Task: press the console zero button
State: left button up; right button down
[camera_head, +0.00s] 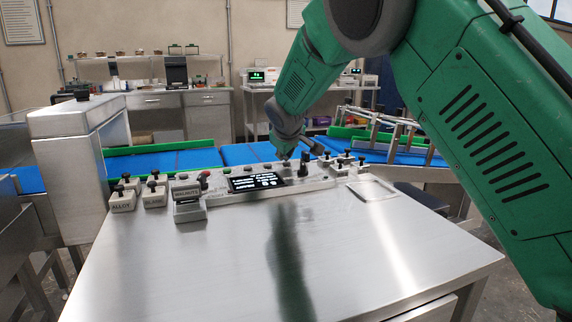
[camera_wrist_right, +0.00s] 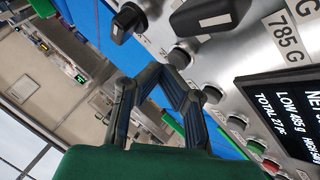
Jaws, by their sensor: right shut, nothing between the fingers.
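The metal console (camera_head: 318,183) stands at the back of the steel table, with a black display (camera_head: 257,182) in its face. My right gripper (camera_head: 304,158) hangs over the right part of the console, pointing down. In the wrist view its dark fingers (camera_wrist_right: 163,72) are closed together and empty. The tips lie close to a grey round button (camera_wrist_right: 180,57); I cannot tell whether they touch it. More round buttons (camera_wrist_right: 212,93) run in a row beside the display (camera_wrist_right: 285,105), including a green one (camera_wrist_right: 256,146) and a red one (camera_wrist_right: 270,164). Their labels are unreadable, so the zero button is not identifiable.
Labelled blocks with black knobs (camera_head: 122,200) stand left on the table. A shallow clear tray (camera_head: 372,189) lies at the right. A blue conveyor (camera_head: 165,160) runs behind the console. The table's front (camera_head: 270,270) is clear. A black knob (camera_wrist_right: 128,20) rises near the fingers.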

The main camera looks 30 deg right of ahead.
jog(key=shift+f, duration=0.45)
dwell(0.5)
jog(key=shift+r, duration=0.1)
jog(key=shift+r+p, duration=0.75)
jog(key=shift+p, duration=0.25)
jog(key=shift+r, duration=0.1)
notch_tip(320, 180, up, 5)
jog(key=p, duration=0.5)
dwell(0.4)
